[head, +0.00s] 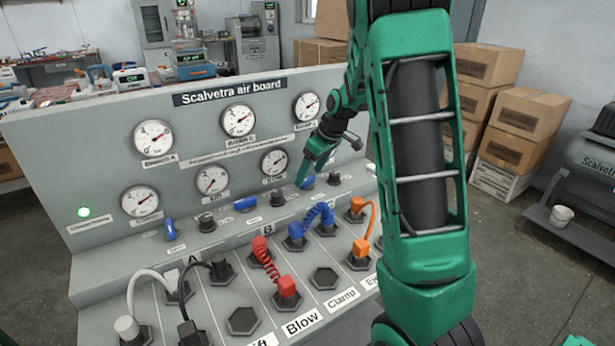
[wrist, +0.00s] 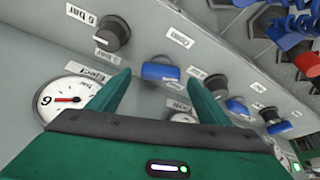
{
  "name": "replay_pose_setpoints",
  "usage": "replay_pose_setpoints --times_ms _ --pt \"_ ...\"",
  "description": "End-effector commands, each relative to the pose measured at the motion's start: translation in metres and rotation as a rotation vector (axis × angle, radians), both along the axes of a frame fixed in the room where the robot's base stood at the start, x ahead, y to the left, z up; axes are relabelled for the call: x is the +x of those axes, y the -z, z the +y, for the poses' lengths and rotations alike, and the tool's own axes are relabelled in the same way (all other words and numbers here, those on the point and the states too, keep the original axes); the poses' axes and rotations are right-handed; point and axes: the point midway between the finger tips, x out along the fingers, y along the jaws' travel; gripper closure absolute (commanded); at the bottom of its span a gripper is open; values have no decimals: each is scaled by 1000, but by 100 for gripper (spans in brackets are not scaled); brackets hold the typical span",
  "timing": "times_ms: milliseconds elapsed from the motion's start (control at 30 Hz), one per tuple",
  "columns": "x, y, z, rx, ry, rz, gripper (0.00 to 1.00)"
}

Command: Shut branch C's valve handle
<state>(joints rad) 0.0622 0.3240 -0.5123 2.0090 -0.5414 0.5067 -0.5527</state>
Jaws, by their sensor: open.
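Three blue valve handles sit on the ledge of the air board. The right-hand one (head: 307,182), below the gauge that seems to read Branch C, looks like branch C's handle. In the wrist view this blue handle (wrist: 160,72) shows between and beyond my fingertips, lying crosswise in the picture. My gripper (head: 304,172) is open and empty just above it; in the wrist view its two fingers (wrist: 158,76) stand apart, one on each side of the handle. I cannot tell whether either finger touches it. The middle handle (head: 245,203) lies crosswise; the left one (head: 170,230) stands more upright.
Black knobs flank the handle: one at right (head: 333,178) and one at left (head: 278,198). Gauges (head: 273,161) rise behind the ledge. Coiled blue (head: 318,215) and red (head: 275,262) hoses and an orange hose (head: 373,220) stand on the lower panel in front.

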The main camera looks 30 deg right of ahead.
Motion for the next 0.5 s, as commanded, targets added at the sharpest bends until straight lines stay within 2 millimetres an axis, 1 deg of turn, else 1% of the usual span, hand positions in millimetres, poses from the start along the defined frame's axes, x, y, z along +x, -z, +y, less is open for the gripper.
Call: replay_pose_setpoints --times_ms 33,167,467,500 --pt "2 5 1 0 0 1 28" --pt "5 13 2 0 0 1 28" --pt "6 15 2 0 0 -1 28" --pt "6 15 2 0 0 -1 31"
